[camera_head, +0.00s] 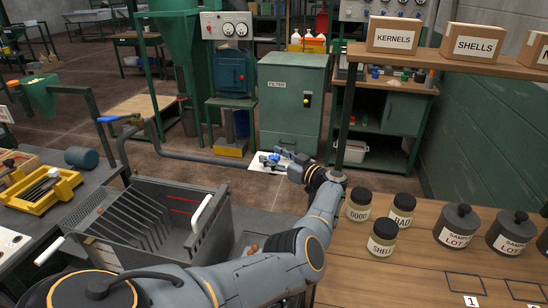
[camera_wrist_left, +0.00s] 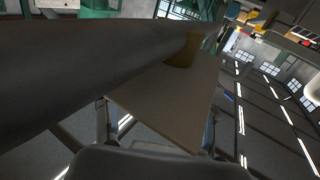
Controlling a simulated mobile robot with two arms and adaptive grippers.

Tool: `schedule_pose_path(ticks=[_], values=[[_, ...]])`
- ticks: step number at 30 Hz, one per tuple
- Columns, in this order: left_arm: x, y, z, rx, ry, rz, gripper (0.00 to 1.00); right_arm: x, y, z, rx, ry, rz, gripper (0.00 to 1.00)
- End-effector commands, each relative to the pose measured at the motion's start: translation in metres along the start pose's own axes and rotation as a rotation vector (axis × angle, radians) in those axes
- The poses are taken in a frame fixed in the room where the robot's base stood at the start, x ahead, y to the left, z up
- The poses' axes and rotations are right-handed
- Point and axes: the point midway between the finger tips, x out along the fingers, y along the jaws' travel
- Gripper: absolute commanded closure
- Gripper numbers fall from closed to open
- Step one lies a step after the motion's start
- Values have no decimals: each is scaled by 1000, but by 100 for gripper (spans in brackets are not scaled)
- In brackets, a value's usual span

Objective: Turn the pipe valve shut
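The pipe valve has a brass body (camera_head: 137,121) and a blue lever handle (camera_head: 112,119), on a bent grey pipe (camera_head: 190,156) at the left of the head view. The lever points left, roughly in line with the top stretch of pipe. My left gripper (camera_head: 270,159) is well to the right of the valve, with its arm reaching over the grey machine. My right gripper is not in view.
A slotted grey machine (camera_head: 150,215) stands in front of the pipe, with a yellow tray (camera_head: 42,187) to its left. A wooden bench with jars (camera_head: 382,238) is at the right. The green filter cabinet (camera_head: 291,100) stands behind my gripper.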

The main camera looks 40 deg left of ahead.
Motion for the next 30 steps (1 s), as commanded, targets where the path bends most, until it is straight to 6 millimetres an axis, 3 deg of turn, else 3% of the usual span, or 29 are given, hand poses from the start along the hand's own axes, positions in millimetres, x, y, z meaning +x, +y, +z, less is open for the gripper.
schedule_pose_path(ticks=[7, 10, 22, 30], values=[[-2, 0, 0, -1, 0, 0, 43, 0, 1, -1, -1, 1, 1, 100], [-11, 1, 0, -1, -1, 2, 43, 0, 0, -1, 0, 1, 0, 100], [-91, 1, 1, 0, -2, 2, 43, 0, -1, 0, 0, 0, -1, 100], [-118, 0, 0, 0, 0, 0, 43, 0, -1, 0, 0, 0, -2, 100]])
